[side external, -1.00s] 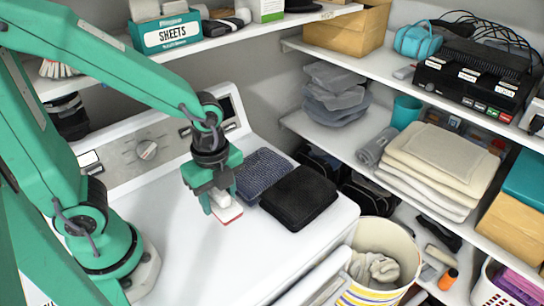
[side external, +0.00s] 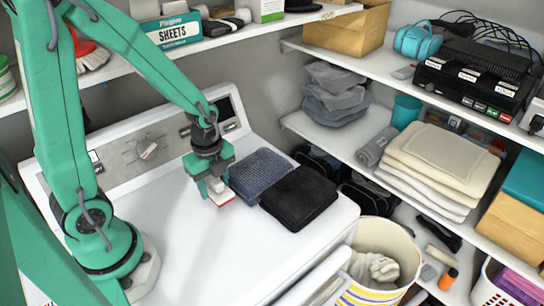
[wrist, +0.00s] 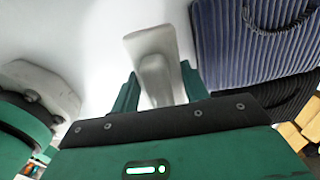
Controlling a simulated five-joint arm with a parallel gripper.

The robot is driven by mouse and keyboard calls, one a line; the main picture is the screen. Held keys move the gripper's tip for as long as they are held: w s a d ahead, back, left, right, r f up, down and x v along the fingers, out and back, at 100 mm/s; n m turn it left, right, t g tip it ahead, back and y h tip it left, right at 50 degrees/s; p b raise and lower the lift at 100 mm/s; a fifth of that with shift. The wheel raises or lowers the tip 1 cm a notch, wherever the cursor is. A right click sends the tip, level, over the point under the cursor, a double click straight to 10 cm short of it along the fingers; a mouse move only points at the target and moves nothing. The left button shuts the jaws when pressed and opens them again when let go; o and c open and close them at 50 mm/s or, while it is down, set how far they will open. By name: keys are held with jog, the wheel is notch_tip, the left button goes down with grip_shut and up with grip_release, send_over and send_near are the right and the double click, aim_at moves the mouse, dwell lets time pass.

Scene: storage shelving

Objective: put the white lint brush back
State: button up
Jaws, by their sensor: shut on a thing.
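The white lint brush (side external: 221,197) has a red edge underneath and is just above or on the white washer top; I cannot tell whether it touches. My gripper (side external: 212,187) is shut on it, pointing down, left of the folded blue cloth. In the wrist view, the white brush (wrist: 150,50) lies between the two green fingers of my gripper (wrist: 157,92), its broad end pointing away from my wrist. The fingers partly hide the brush in the side view.
A folded blue ribbed cloth (side external: 262,172) and a black folded cloth (side external: 299,198) lie on the washer (side external: 250,255) right of my gripper. The washer's front is clear. A shelf (side external: 125,70) with a SHEETS box (side external: 172,33) runs above the back. A striped bin (side external: 398,250) stands right.

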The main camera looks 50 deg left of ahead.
aim_at(215, 194)
jog(key=shift+w+a+f, duration=0.2)
jog(key=shift+a+f, duration=0.1)
jog(key=shift+a, duration=0.15)
jog(key=shift+f, duration=0.1)
jog(key=shift+f, duration=1.9)
jog(key=shift+f, duration=0.15)
jog(key=o, duration=0.7)
jog(key=shift+c, duration=0.2)
jog(key=shift+r, duration=6.15)
